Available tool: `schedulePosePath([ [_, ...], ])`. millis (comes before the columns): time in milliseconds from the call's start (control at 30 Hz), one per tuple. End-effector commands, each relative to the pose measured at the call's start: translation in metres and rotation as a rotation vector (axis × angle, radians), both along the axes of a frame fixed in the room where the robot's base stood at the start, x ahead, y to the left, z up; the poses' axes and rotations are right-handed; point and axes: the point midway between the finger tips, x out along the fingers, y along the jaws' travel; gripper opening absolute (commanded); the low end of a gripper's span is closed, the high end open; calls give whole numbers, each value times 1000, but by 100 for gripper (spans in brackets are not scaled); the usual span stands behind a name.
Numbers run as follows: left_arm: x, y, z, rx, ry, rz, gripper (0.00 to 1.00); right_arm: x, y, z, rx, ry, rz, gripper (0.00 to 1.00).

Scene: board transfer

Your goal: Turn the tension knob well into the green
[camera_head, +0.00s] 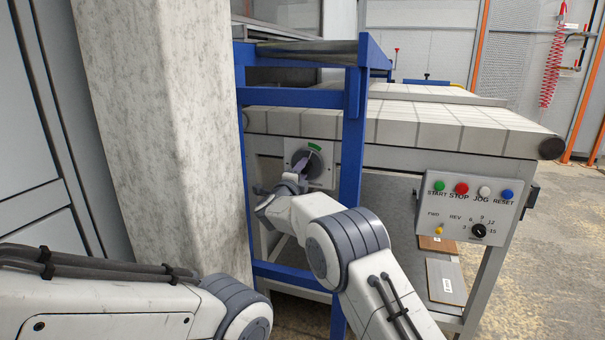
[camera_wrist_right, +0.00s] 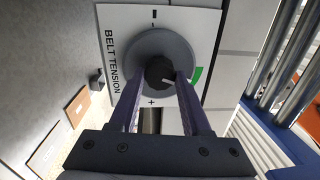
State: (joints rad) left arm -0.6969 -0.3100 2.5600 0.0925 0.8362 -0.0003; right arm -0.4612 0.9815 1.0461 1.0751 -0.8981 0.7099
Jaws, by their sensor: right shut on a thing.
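The tension knob (camera_wrist_right: 160,68) is a dark round knob on a grey dial on the white "BELT TENSION" plate (camera_wrist_right: 112,20). A short white mark on the knob faces right, roughly toward the green band (camera_wrist_right: 198,76) at the dial's edge. The right finger partly covers that side, so I cannot tell exactly where the mark points. My right gripper (camera_wrist_right: 164,78) is shut on the knob, one finger on each side. In the head view my right gripper (camera_head: 299,167) reaches the dial, and the green band (camera_head: 315,147) shows above it. My left gripper is out of view.
A blue frame post (camera_head: 352,150) stands just right of the dial. A pale pillar (camera_head: 165,130) stands close on the left. A control box (camera_head: 466,210) with several buttons hangs on the conveyor (camera_head: 450,125) at right.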

Motion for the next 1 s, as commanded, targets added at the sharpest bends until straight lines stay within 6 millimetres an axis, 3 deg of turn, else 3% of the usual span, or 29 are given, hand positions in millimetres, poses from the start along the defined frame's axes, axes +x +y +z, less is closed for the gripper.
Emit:
schedulePosePath([
  [267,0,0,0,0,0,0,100,0,-1,-1,1,2,-4,0],
  [300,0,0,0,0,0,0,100,0,-1,-1,1,2,-4,55],
  [367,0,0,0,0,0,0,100,0,-1,-1,1,2,-4,78],
  [767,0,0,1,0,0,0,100,-4,1,-1,-1,3,-1,78],
  [1000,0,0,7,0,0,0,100,-32,10,-1,-1,3,0,78],
])
